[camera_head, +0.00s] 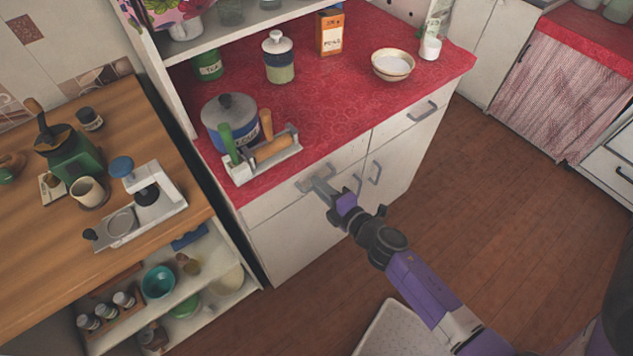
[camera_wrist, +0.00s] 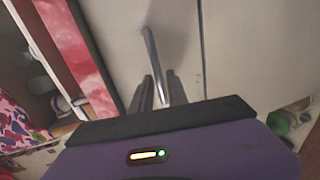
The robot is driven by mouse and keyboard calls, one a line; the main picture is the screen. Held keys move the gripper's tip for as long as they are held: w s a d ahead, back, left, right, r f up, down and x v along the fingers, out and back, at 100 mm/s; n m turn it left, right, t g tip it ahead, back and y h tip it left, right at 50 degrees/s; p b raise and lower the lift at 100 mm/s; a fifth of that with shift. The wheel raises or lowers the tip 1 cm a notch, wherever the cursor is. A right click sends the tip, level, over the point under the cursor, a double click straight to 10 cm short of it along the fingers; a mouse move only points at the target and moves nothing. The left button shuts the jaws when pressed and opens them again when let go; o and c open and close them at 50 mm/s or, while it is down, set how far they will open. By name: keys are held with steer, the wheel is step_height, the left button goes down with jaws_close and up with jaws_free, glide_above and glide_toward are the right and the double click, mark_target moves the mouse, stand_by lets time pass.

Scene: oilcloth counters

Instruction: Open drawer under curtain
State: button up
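The cabinet with the red patterned cloth top (camera_head: 350,100) has a white drawer front (camera_head: 275,203) at its upper left, which looks flush with the cabinet. My gripper (camera_head: 322,187) reaches this drawer from the lower right. In the wrist view, its metal bar handle (camera_wrist: 152,50) runs between my two dark fingers (camera_wrist: 161,92), which are close together around it. A pink floral curtain (camera_head: 165,8) hangs on the shelf unit above this cabinet. It also shows in the wrist view (camera_wrist: 18,118). A red-and-white curtain (camera_head: 560,95) hangs under the far right counter.
A blue pot (camera_head: 222,125) and a tool caddy (camera_head: 262,158) stand near the counter edge above the drawer. A second drawer handle (camera_head: 423,111) and door handles (camera_head: 375,173) are to the right. A wooden counter (camera_head: 60,235) is at left. Floor at right is clear.

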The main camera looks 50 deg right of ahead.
steer(key=shift+x, duration=0.75)
steer(key=shift+c, duration=0.4)
jaws_close()
stand_by(0.6)
